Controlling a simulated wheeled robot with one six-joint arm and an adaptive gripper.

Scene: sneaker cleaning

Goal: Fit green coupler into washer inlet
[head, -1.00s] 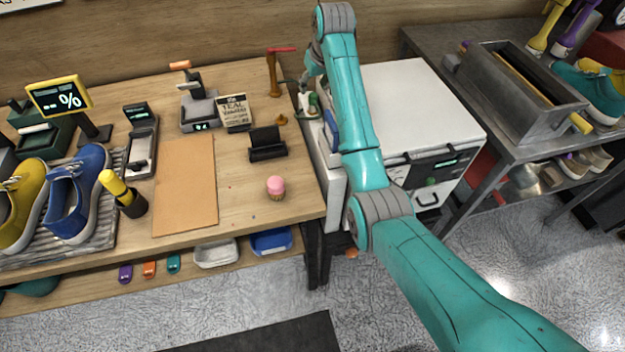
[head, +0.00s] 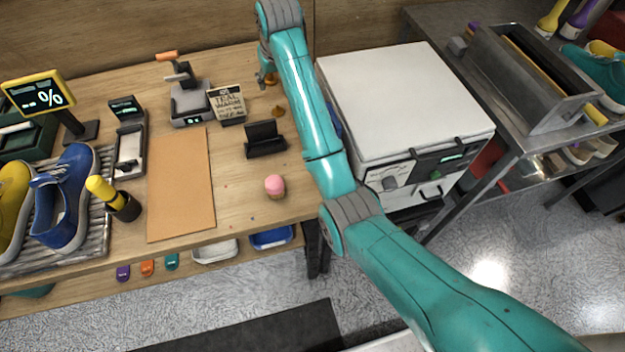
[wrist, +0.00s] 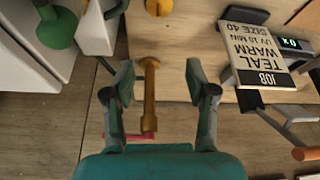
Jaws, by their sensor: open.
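My gripper (wrist: 160,74) is open, its two fingers on either side of a brass tap (wrist: 149,95) with a red handle. The tap is not gripped. In the head view my gripper (head: 266,78) is at the back right of the wooden bench, partly hidden by my arm. A green rounded part (wrist: 57,27), which looks like the coupler, is at upper left in the wrist view, outside my fingers, against a white surface. I cannot tell whether it sits in an inlet. The white washer-like machine (head: 395,95) stands right of the bench.
A teal-warm job card (head: 228,103), a black stand (head: 265,140) and a pink-topped item (head: 275,186) are on the wooden bench (head: 230,210). A brown mat (head: 180,185) lies left of them. A metal trough (head: 525,85) stands on the right table.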

